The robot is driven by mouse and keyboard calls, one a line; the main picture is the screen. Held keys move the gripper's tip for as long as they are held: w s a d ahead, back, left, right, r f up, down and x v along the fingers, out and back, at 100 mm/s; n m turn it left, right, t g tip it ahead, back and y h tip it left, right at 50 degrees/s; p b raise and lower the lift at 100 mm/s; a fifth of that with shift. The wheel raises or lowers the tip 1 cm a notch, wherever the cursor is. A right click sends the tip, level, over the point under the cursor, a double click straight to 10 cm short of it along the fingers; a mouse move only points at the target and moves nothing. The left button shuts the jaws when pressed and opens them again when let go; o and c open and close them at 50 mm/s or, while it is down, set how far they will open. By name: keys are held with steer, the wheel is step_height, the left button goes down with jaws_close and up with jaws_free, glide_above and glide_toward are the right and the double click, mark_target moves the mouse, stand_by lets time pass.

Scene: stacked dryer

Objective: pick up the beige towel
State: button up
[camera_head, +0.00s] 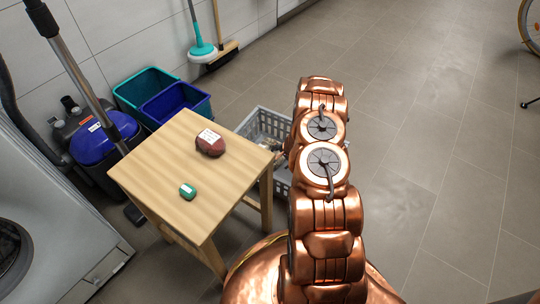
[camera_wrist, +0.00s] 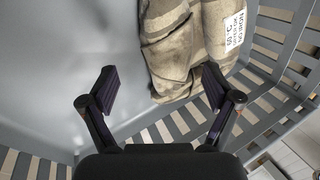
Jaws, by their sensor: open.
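The beige towel (camera_wrist: 178,50) lies folded inside the grey laundry basket (camera_wrist: 142,124), with a white printed label at its upper right. In the wrist view it is at the top, centre to right. The left finger stands over the bare basket floor. In the head view the basket (camera_head: 258,122) is partly hidden behind my arm, and my gripper is hidden.
A wooden table (camera_head: 165,160) stands left of the basket, with a brown item (camera_head: 210,146) and a small green item (camera_head: 187,191) on it. Teal and blue buckets (camera_head: 175,103) and a vacuum cleaner (camera_head: 98,138) stand beyond it.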

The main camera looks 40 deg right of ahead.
steer(key=shift+w+a+f+b, duration=0.2)
steer(key=shift+w+f+b, duration=0.2)
steer(key=shift+f, duration=0.2)
steer(key=shift+w+a+f+b, duration=0.15)
steer(key=shift+w+f+b, duration=0.15)
steer(key=shift+f, duration=0.25)
steer(key=shift+b+x, duration=0.3)
steer(key=shift+x, duration=0.85)
steer(key=shift+w+a, duration=0.1)
steer(key=shift+w, duration=0.05)
steer(key=shift+r, duration=0.1)
steer(key=shift+c, duration=0.2)
steer(key=c, duration=1.4)
